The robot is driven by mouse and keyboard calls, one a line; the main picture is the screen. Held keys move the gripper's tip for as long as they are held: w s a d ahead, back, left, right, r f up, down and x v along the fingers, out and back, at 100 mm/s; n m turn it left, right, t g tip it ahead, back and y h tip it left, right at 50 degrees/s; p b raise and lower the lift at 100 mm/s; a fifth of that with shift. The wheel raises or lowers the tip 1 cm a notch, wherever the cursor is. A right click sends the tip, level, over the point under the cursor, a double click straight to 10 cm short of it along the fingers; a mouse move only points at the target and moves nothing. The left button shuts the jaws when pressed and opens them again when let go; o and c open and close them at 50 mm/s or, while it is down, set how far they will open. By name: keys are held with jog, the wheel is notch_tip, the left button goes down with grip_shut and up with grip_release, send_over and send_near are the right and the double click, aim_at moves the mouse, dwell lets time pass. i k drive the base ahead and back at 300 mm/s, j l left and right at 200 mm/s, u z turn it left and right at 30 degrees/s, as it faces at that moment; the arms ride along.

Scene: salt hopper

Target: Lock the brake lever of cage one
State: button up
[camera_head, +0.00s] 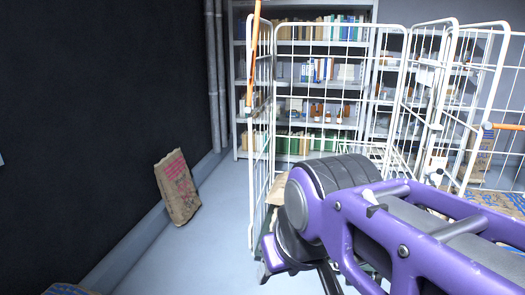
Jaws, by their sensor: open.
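A white wire roll cage (330,30) stands ahead, with a second white wire cage frame (500,40) at the right. I cannot tell which is cage one. A long orange bar (253,60) stands almost upright at the left cage's near left edge and runs out of the top of the picture. Another orange bar (505,127) lies roughly level on the right cage. I cannot tell whether either is the brake lever. My purple arm covers the lower right and hides the lower front of the left cage. I see no gripper fingertips.
A paper sack (178,188) leans by the dark wall (90,120) at left. Grey shelves (290,95) with books and bottles stand behind the cages. More sacks (495,202) lie at the right. The grey floor (215,225) between the wall and the left cage is clear.

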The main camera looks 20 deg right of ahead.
aim_at(439, 172)
jog(key=z, duration=1.8)
jog(key=i+l, duration=0.1)
jog(key=i, duration=2.1)
jog(key=k+j+u, duration=0.1)
jog(key=k, duration=0.25)
jog(key=k+j+u, duration=0.1)
jog(key=k, duration=0.25)
jog(key=i+l+z, duration=0.15)
jog(key=i, duration=0.6)
